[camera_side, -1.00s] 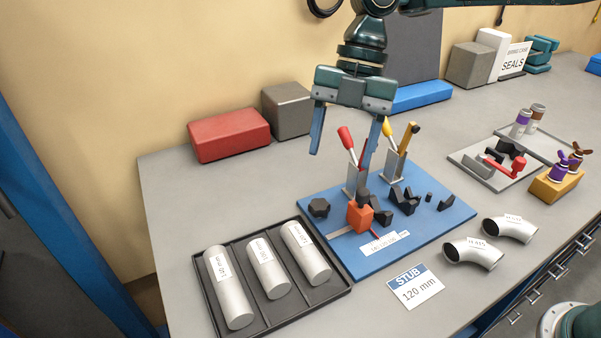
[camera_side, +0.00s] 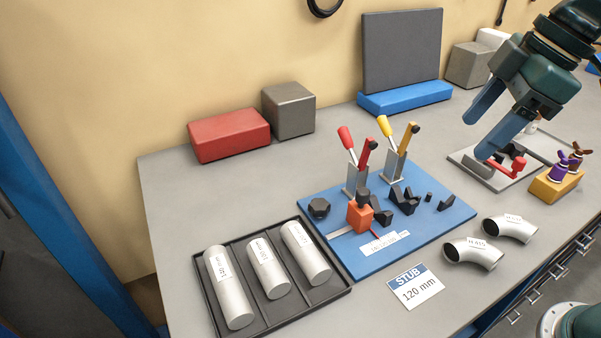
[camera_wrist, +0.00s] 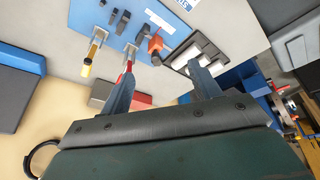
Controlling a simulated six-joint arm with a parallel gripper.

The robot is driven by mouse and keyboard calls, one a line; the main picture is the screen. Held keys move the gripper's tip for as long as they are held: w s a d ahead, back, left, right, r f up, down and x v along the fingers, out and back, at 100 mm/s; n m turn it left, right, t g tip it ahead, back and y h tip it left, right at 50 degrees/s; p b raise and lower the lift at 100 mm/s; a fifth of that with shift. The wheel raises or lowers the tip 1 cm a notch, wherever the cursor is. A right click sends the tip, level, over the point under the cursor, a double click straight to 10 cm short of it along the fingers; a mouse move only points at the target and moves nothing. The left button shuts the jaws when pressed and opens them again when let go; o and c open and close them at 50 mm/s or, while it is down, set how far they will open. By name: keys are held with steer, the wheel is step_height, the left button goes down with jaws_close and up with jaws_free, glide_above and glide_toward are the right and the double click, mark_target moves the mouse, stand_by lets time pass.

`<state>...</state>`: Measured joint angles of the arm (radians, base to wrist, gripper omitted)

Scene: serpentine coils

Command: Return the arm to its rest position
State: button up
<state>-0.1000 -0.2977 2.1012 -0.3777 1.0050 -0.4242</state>
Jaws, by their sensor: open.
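My gripper (camera_side: 491,124) is in the upper right of the side view, held in the air over the area of the grey plate. Its two blue fingers are spread apart with nothing between them. In the wrist view my gripper (camera_wrist: 160,88) is also open and empty, and the bench shows beyond the fingertips. My gripper hides part of the grey plate (camera_side: 478,167) and the items behind it.
The blue fixture board (camera_side: 345,260) carries two upright toggle clamps, an orange block (camera_side: 359,217) and black V-blocks. A black tray (camera_side: 343,287) holds three silver tubes. Two silver elbows (camera_side: 470,254) lie front right.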

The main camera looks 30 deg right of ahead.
steer(key=s+d+f+m+t+h, duration=0.2)
steer(key=s+d+f+m, duration=0.2)
steer(key=s+d+m, duration=0.5)
steer(key=shift+s+f+m+h, duration=0.25)
steer(key=shift+s+m+h, duration=0.05)
steer(key=shift+s+m, duration=0.2)
steer(key=shift+c, duration=0.3)
stand_by(0.7)
